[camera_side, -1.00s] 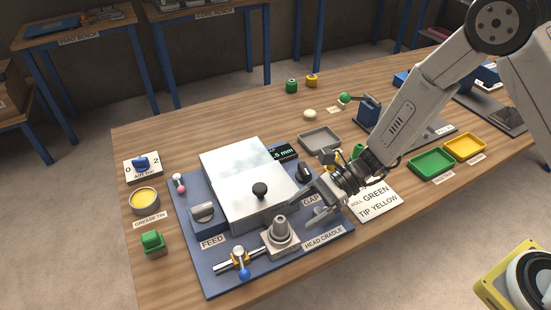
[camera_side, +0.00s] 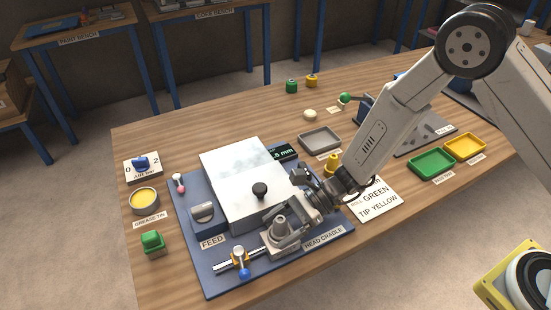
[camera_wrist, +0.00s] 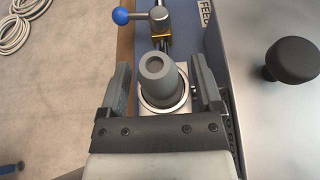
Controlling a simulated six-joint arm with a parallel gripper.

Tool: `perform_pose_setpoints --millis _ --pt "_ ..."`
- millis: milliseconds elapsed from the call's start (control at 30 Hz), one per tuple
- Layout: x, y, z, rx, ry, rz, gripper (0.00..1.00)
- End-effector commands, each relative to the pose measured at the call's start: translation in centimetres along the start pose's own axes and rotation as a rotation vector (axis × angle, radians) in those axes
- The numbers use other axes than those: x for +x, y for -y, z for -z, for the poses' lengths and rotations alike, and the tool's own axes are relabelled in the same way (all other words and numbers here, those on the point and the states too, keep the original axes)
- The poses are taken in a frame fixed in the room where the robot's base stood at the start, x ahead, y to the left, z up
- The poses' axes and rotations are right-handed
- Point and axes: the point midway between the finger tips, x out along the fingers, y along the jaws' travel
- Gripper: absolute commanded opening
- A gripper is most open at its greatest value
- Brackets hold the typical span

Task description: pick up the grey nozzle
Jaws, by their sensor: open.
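The grey nozzle (camera_side: 281,228) stands upright in the head cradle (camera_side: 282,249) at the front of the blue mixer base. In the wrist view the nozzle (camera_wrist: 158,78) is a round, tapered piece with a hole in its top, seated in a pale ring. My gripper (camera_wrist: 160,82) is open, with one finger on each side of the nozzle and a visible gap on both sides. In the side view my gripper (camera_side: 281,222) reaches in from the right at the nozzle; its fingertips are partly hard to make out there.
A clamp with a blue ball handle (camera_side: 243,272) stands just left of the cradle. The metal mixer box with a black knob (camera_side: 260,190) rises behind it. A yellow nozzle-like piece (camera_side: 333,163) and a grey tray (camera_side: 320,139) stand behind my wrist.

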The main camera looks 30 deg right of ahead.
Motion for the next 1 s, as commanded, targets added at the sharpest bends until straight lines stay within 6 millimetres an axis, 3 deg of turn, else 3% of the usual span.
perform_pose_setpoints --millis 467,733,1000 --pt "0.02 0.01 0.00 0.000 0.000 0.001 0.83" --pt "0.01 0.01 0.02 0.000 -0.001 0.001 0.01" --pt "0.02 -0.06 0.19 0.003 -0.005 0.000 0.00"
